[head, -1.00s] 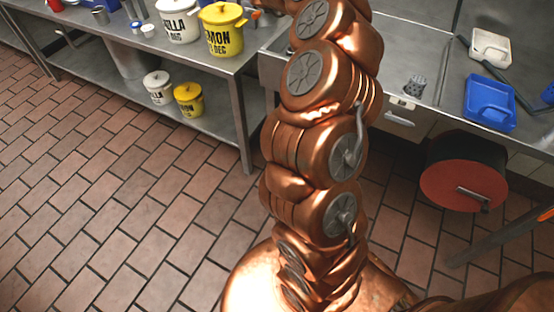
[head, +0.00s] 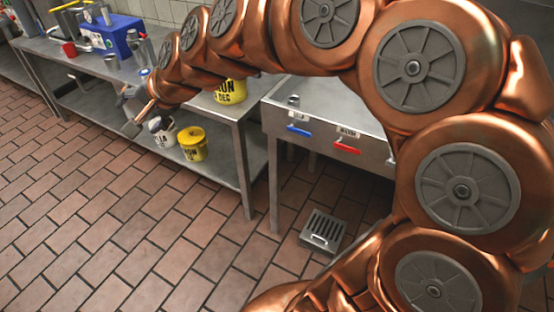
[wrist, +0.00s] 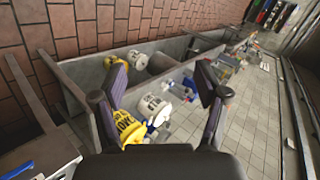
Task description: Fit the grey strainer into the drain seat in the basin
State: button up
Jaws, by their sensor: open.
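My gripper (head: 138,118) is at the far left end of my outstretched arm, beside the steel table. In the wrist view my gripper (wrist: 163,84) has its two dark fingers spread wide, with nothing between them. The steel basin (head: 340,100) is right of the table and partly hidden behind my arm. A small grey piece (head: 293,100) shows at its left corner; I cannot tell what it is. I cannot make out the grey strainer or the drain seat in the present views. My gripper is well apart from the basin.
The steel table (head: 242,112) bears a yellow pot (head: 231,92), a blue box (head: 122,38) and a red cup (head: 68,50). A white pot (head: 162,132) and another yellow pot (head: 192,144) stand on its lower shelf. A floor grate (head: 323,232) lies below the basin. The tiled floor is mostly clear.

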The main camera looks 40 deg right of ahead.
jog(key=s+d+f+n+g+h, duration=0.1)
jog(key=s+d+f+n+g, duration=0.2)
jog(key=s, duration=0.8)
jog(key=s+d+f+n+g+h, duration=0.2)
jog(key=s+f, duration=0.4)
jog(key=s, duration=0.5)
jog(key=s+d+f+n+g+h, duration=0.2)
jog(key=s+d+f+n+g, duration=0.2)
jog(key=s, duration=0.7)
jog(key=shift+s+f+n+g, duration=0.25)
jog(key=shift+f+n+g, duration=0.15)
jog(key=shift+f+g, duration=0.35)
jog(key=shift+a, duration=0.1)
notch_tip(320, 180, up, 9)
jog(key=p, duration=0.9)
jog(key=shift+r, duration=0.2)
